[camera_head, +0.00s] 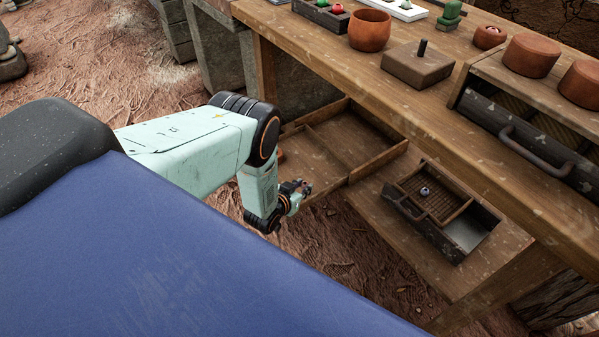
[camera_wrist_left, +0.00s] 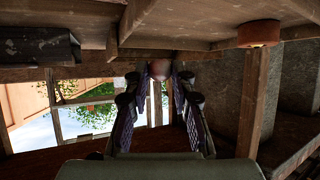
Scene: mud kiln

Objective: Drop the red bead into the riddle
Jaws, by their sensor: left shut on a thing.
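My left gripper (camera_head: 303,189) is low beside the lower shelf, left of the riddle and apart from it. In the left wrist view, its two fingers (camera_wrist_left: 160,82) are shut on a round reddish-brown ball at the tips, apparently the red bead (camera_wrist_left: 160,69), dim in the shade. In the head view the bead is too small to make out. The riddle (camera_head: 449,217), a wooden frame with a mesh bottom, sits on a dark open box on the lower shelf. A small grey-blue bead (camera_head: 424,190) lies in it. My right gripper is out of view.
The tabletop (camera_head: 365,60) overhangs the lower shelf. On the table stand a clay cup (camera_head: 370,30), a wooden block with a peg (camera_head: 417,68) and a drawer with a handle (camera_head: 530,145).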

